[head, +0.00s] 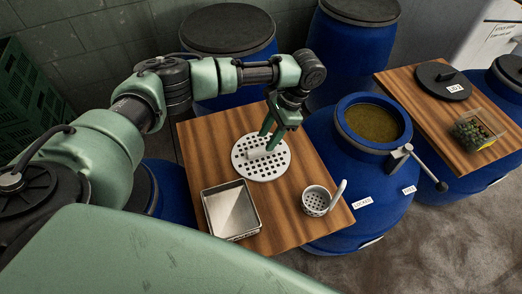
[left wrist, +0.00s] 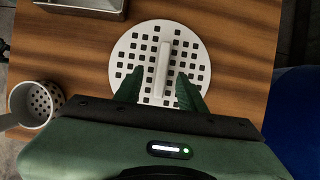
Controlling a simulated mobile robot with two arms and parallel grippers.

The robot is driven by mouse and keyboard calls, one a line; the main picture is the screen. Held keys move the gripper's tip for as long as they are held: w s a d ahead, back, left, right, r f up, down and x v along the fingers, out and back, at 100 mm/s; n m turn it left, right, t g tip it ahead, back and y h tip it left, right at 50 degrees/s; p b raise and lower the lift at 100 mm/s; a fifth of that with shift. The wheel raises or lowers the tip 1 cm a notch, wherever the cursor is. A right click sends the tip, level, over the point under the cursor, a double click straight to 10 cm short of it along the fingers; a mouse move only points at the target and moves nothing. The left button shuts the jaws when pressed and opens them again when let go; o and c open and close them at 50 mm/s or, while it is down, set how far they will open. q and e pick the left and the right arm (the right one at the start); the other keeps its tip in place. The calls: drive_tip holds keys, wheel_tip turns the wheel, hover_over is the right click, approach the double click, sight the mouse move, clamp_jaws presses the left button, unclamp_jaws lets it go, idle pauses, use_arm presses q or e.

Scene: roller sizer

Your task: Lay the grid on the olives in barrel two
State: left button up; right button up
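The grid (head: 248,168) is a round white plate with square holes and a raised white bar handle. It lies flat on the wooden board and also shows in the left wrist view (left wrist: 137,43). My left gripper (head: 270,140) points down over it. In the left wrist view my gripper (left wrist: 160,88) is open, with a finger on each side of the handle's line and clear gaps to the bar (left wrist: 163,65). An open blue barrel (head: 345,190) stands right of the board, with murky olive-green content (head: 372,123) inside. My right gripper is not in view.
On the same board (head: 290,230) are a metal tray (head: 206,211) and a white perforated cup with a handle (head: 316,202). A lever (head: 427,170) is at the open barrel's rim. A second board (head: 415,95) holds a black lid (head: 440,77) and a clear box (head: 478,130). Lidded barrels stand behind.

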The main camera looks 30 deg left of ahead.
sight(262, 147)
use_arm(q)
drive_tip(key=shift+p+x, duration=0.7)
drive_tip(key=shift+x, duration=1.65)
drive_tip(key=shift+w+a, duration=0.1)
drive_tip(key=shift+w, duration=0.1)
clamp_jaws()
drive_tip(key=shift+r, duration=0.1)
